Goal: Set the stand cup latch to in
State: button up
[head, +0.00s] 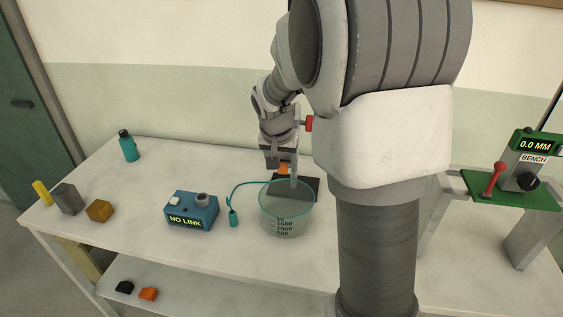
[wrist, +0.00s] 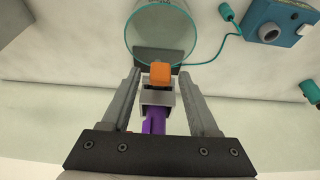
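A clear cup with a teal rim and printed volume marks (head: 287,222) stands on the table; it also shows at the top of the wrist view (wrist: 161,32). Behind it is a dark stand base (head: 311,186). An orange block (wrist: 160,73) sits at the end of a grey bracket (wrist: 157,98), with a purple part (wrist: 154,122) nearer my wrist. I cannot tell which of these is the latch, or its setting. My gripper (wrist: 160,76) is open, one finger on each side of the bracket, with visible gaps. In the head view my gripper (head: 278,162) is behind the cup.
A blue box reading NO LINK (head: 191,211) stands left of the cup, with a teal cable (head: 240,187) nearby. A teal bottle (head: 128,146), grey block (head: 68,198) and ochre block (head: 99,211) are farther left.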

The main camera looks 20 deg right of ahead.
grip_shut()
dwell(1.2)
